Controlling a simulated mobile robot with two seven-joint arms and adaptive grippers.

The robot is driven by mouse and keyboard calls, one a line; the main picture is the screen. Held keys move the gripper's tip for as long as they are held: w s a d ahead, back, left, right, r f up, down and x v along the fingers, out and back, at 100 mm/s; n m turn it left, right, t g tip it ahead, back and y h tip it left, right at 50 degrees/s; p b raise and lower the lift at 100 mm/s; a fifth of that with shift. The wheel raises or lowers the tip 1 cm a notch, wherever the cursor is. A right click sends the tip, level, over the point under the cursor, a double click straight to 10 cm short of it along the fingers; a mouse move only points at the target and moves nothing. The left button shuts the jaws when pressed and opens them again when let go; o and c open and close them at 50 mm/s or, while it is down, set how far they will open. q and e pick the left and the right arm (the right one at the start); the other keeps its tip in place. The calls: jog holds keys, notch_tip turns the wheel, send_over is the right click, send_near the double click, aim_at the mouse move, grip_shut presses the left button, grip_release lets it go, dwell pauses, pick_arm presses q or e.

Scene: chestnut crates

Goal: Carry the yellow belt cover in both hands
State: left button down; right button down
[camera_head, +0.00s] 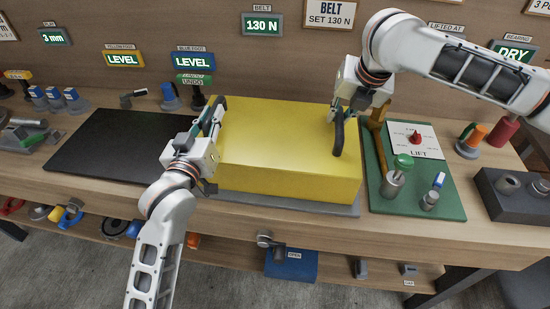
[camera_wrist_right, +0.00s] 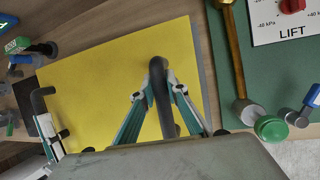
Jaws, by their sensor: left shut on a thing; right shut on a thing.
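The yellow belt cover (camera_head: 270,165) is a large box in the middle of the bench, over a grey plate (camera_head: 300,205). It looks level; I cannot tell whether it touches the plate. My left gripper (camera_head: 212,122) is shut on the dark handle at the cover's left end, and the jaws partly hide that handle. My right gripper (camera_head: 340,108) is shut on the black handle (camera_head: 338,138) at the right end. In the right wrist view, the fingers of my right gripper (camera_wrist_right: 158,92) stand on both sides of that handle, above the yellow top (camera_wrist_right: 100,75).
A black mat (camera_head: 115,145) lies clear to the left of the cover. A green board (camera_head: 440,195) at the right holds a LIFT dial (camera_head: 416,138), a brass-coloured tool and small pots. A dark block (camera_head: 510,205) stands at the far right. Signs hang behind, including BELT 130 N (camera_head: 262,25).

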pick_arm(q)
jog(key=c, duration=2)
grip_release()
jog(key=shift+s, duration=0.1)
pick_arm(e)
jog(key=c, duration=2)
grip_release()
jog(key=shift+s, duration=0.1)
jog(key=shift+r, duration=0.1)
pick_arm(q)
jog(key=s, duration=0.4)
jog(key=s+a, duration=0.1)
jog(key=s, duration=0.6)
jog(key=shift+s+a, duration=0.4)
pick_arm(e)
jog(key=v, duration=1.2)
